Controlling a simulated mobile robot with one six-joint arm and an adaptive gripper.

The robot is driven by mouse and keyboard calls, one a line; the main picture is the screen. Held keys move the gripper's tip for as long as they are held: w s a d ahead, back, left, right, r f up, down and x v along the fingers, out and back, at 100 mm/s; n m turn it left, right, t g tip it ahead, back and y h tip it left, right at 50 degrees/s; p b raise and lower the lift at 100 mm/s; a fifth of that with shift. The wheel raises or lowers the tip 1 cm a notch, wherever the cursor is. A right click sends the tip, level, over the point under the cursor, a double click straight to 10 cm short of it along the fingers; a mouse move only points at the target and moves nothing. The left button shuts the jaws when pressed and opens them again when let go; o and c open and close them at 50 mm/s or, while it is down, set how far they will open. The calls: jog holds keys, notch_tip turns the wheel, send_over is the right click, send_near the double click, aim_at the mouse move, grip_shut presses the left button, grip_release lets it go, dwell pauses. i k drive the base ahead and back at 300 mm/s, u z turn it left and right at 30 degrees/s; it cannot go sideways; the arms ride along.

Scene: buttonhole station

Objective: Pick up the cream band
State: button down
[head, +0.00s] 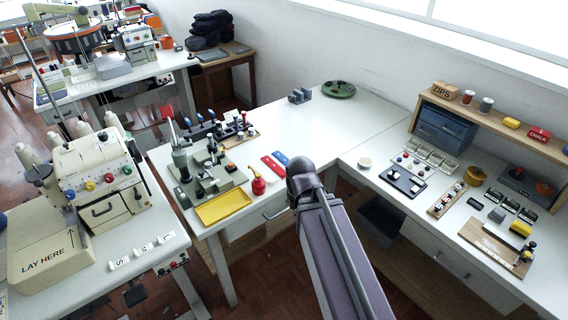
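No cream band can be made out with certainty. A small round pale cream item (364,162) lies on the right-hand white table, near its front left corner; whether it is a band is too small to tell. My arm reaches up from the bottom middle to a dark joint near the tables' inner corner. My gripper does not show; it is out of sight beyond or behind that joint.
The white tables (345,120) meet in a corner. Right are a black block (403,181), a compartment tray (430,157) and a wooden shelf (500,125).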

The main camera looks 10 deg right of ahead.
aim_at(263, 171)
jog(key=u, duration=0.95)
jog(key=k, duration=0.75)
jog(key=z, duration=0.7)
